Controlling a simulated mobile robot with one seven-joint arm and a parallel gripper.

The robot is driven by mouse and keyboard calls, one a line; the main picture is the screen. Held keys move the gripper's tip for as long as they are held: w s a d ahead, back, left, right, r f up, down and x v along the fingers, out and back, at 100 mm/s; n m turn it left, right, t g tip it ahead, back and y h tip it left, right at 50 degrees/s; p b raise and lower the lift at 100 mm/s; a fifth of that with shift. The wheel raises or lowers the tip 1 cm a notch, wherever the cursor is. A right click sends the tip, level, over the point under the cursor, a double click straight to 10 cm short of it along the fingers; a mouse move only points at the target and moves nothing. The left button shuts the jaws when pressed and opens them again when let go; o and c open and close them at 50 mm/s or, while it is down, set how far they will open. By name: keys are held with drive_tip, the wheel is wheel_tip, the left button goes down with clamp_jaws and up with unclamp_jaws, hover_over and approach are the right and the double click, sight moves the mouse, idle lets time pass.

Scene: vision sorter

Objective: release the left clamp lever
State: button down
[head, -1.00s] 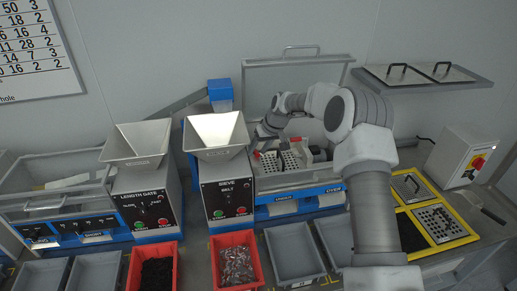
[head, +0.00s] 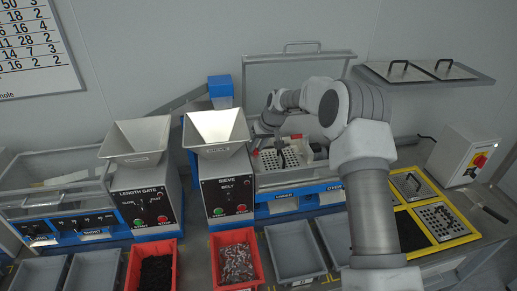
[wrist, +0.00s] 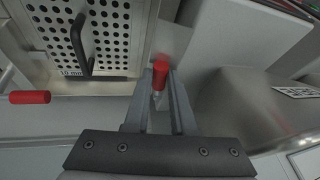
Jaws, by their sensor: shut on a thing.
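The sieve box holds a perforated plate (head: 270,162) marked 10 mm, with a dark handle; the plate also shows at the upper left of the wrist view (wrist: 112,22). In the wrist view my gripper (wrist: 160,92) is shut on the red grip of the left clamp lever (wrist: 161,70), at the box's corner.
The sieve hopper (head: 216,130) stands close to the left of my gripper. A raised clear lid (head: 262,90) is behind the box. Red and grey bins (head: 295,252) line the front. A shelf with two handled plates (head: 422,74) is at the upper right.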

idle(0.3)
drive_tip(key=c, duration=0.8)
unclamp_jaws()
drive_tip(key=shift+o, duration=0.2)
drive_tip(key=shift+r, duration=0.1)
drive_tip(key=b+v, duration=0.2)
drive_tip(key=v, duration=1.5)
drive_tip(key=shift+s+r, duration=0.15)
drive_tip(key=shift+r, duration=0.05)
drive_tip(key=shift+a, duration=0.1)
